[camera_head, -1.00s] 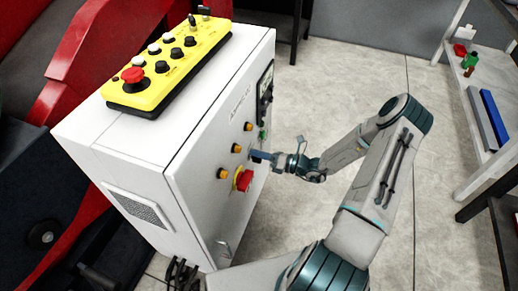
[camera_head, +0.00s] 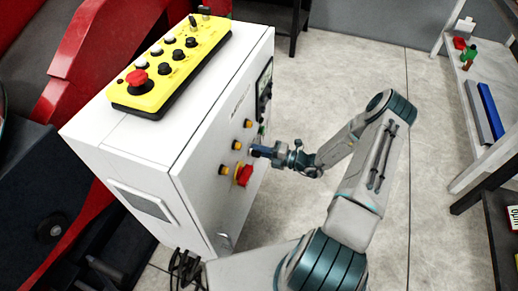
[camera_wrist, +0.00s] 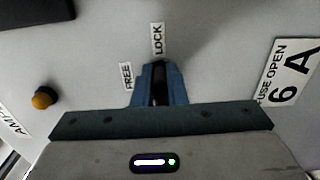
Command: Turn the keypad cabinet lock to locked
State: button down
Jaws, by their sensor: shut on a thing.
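The white cabinet (camera_head: 205,150) stands in the middle of the head view. My gripper (camera_head: 262,151) is at its button face, above the red knob. In the wrist view my gripper's blue fingers (camera_wrist: 158,84) are shut on the dark lock knob (camera_wrist: 158,92), which shows only as a dark strip between them. The LOCK label (camera_wrist: 157,39) is straight above the fingertips, and the FREE label (camera_wrist: 126,76) is to their left. The fingers hide most of the lock, so I cannot tell exactly where its pointer stands.
A yellow control box (camera_head: 172,68) lies on the cabinet top. A red knob (camera_head: 244,175) and orange buttons (camera_head: 237,145) stick out close to my gripper. A shelf (camera_head: 465,100) with small items stands at the right. The floor between is clear.

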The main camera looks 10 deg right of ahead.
jog(key=shift+m, duration=0.3)
jog(key=c, duration=1.5)
grip_release()
jog(key=shift+o, duration=0.2)
jog(key=v, duration=1.4)
jog(key=shift+b, duration=0.3)
jog(key=shift+w, duration=0.1)
